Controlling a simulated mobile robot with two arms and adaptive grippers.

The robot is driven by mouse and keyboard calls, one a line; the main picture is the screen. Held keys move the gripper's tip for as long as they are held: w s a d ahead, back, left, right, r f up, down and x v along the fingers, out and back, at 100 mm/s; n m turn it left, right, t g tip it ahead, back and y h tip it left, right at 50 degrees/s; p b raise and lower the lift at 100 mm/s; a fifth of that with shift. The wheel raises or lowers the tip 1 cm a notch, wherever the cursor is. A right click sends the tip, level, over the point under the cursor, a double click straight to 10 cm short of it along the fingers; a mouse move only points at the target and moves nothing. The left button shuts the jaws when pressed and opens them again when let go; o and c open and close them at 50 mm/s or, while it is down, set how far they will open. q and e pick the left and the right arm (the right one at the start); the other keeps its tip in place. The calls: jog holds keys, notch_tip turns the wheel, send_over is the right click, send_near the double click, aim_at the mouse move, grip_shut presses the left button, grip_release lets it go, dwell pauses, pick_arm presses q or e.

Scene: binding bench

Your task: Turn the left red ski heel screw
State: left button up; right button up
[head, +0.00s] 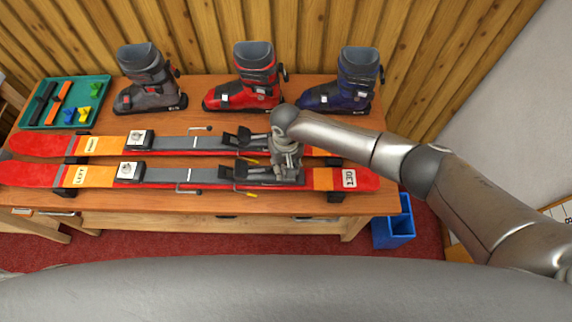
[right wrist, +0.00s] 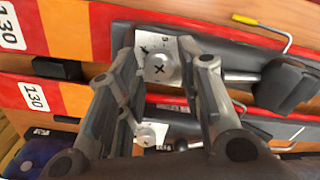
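The left red ski (head: 45,174) lies nearer to me on the bench, with an orange band marked LEFT. Its heel screw (right wrist: 158,68), a cross-slotted head on a white plate, shows in the right wrist view. In the head view my right gripper (head: 288,176) hides that screw. My right gripper (right wrist: 166,60) is open, its fingertips apart on either side of the screw. I cannot tell whether they touch anything. The right red ski (head: 40,144) lies behind; its heel screw (right wrist: 146,136) shows between the fingers lower down. My left gripper is not in view.
Grey (head: 150,95), red (head: 240,95) and blue (head: 342,95) boots stand behind the skis. A green tray (head: 98,121) with coloured pieces is at the back left. Thin metal levers (head: 188,191) stick out beside the skis. A blue bin (head: 395,232) stands right of the bench.

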jog(key=shift+f, duration=0.3)
jog(key=shift+c, duration=0.2)
grip_shut()
